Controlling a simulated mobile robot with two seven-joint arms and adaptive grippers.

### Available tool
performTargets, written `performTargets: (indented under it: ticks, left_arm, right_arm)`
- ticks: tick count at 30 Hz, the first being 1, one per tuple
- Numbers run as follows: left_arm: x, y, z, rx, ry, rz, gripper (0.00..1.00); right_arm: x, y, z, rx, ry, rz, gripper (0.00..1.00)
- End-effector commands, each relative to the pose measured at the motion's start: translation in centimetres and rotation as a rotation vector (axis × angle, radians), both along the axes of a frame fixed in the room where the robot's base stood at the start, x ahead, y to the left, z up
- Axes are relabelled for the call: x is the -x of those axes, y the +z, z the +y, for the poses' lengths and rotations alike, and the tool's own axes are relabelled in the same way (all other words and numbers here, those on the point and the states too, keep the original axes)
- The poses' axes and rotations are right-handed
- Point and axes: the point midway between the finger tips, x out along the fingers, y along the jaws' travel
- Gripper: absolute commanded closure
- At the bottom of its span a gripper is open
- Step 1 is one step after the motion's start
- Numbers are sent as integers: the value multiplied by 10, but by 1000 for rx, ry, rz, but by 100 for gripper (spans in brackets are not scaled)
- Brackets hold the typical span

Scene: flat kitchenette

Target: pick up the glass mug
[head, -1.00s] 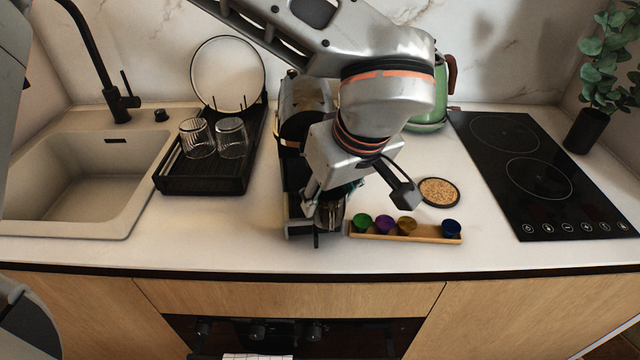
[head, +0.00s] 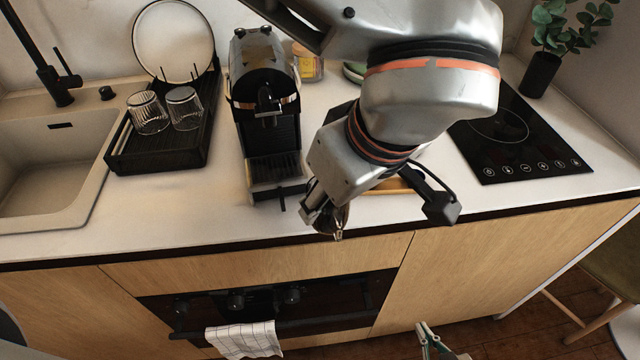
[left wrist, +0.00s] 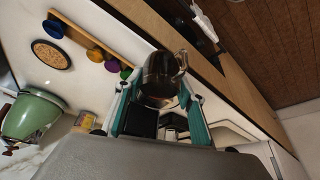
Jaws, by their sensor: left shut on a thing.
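The glass mug (left wrist: 158,78) looks dark and see-through in the left wrist view, with its handle toward the upper right. It sits between the teal-padded fingers of my left gripper (left wrist: 160,103), which is shut on it. In the head view my left gripper (head: 326,216) holds the mug (head: 330,222) near the counter's front edge, right of and in front of the coffee machine. The gripper and arm partly hide the mug there. My right gripper (head: 440,343) is low at the bottom edge, partly cut off; its fingertips look apart, with nothing seen between them.
The coffee machine (head: 268,110) stands left of my left gripper. A black rack (head: 150,158) with two glasses and a plate is farther left, beside the sink (head: 50,170). My arm partly hides the capsule holder (head: 395,187) and the hob (head: 530,145). A towel (head: 243,340) hangs below.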

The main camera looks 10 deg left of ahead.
Motion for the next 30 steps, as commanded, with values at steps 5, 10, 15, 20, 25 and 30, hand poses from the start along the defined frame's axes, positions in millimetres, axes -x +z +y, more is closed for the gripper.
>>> performTargets:
  ticks: [5, 10, 15, 20, 25, 30]
  left_arm:
    - [7, 0, -7, 0, 1, -2, 93]
    - [12, 0, -12, 0, 1, -2, 93]
    - [14, 0, -14, 1, 1, -1, 93]
    - [15, 1, -15, 1, 1, -1, 93]
    - [15, 1, -15, 1, 1, -1, 93]
    - [15, 1, -15, 1, 1, -1, 93]
  right_arm:
    - [0, -1, 0, 0, 0, 1, 100]
    - [0, -2, 0, 0, 0, 1, 100]
    - [1, -2, 0, 1, 0, 2, 100]
    - [1, -2, 0, 0, 1, 2, 100]
    - [1, -3, 0, 0, 0, 3, 100]
    - [1, -3, 0, 1, 0, 4, 100]
